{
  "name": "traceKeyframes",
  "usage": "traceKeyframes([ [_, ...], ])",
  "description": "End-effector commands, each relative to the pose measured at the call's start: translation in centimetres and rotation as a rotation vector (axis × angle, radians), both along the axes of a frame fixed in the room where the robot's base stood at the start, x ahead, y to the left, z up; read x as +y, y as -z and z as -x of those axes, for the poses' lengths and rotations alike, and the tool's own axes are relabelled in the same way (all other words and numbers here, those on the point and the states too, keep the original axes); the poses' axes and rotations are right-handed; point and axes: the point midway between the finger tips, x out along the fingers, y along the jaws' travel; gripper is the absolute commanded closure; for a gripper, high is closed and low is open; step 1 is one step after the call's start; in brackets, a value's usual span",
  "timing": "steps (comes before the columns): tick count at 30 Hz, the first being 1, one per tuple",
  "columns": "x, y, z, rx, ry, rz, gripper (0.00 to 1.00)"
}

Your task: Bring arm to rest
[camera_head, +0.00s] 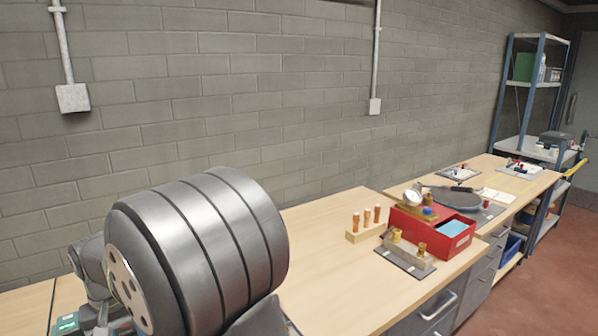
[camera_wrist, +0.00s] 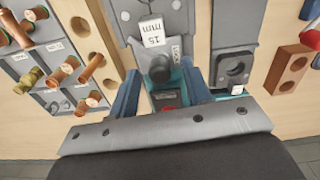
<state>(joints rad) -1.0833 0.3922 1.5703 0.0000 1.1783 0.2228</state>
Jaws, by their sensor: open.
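A big grey cylindrical part of my arm (camera_head: 200,255) fills the lower left of the head view; my gripper cannot be made out there. In the wrist view my gripper (camera_wrist: 162,88) is open, with its two blue fingers spread apart and nothing held between them. A grey fixture (camera_wrist: 155,30) with a "15 mm" label and a dark round knob lies beyond and between the fingers. I cannot tell how far the fingers are from it. The grey gripper body hides what is below.
In the wrist view a grey plate (camera_wrist: 50,65) with copper and brass pieces is at left, a brown two-hole block (camera_wrist: 288,72) at right. In the head view a red box (camera_head: 430,235), a pegged wooden block (camera_head: 366,233) and a brass-fitted fixture (camera_head: 407,258) stand on the wooden bench (camera_head: 330,290).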

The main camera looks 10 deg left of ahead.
Motion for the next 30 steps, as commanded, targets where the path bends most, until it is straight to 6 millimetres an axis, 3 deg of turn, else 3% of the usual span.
traceKeyframes([
  [5,0.0,0.0,0.0,0.000,-0.141,0.000,0.55],
  [30,0.1,-17.0,0.0,-0.001,-0.146,-0.001,0.55],
])
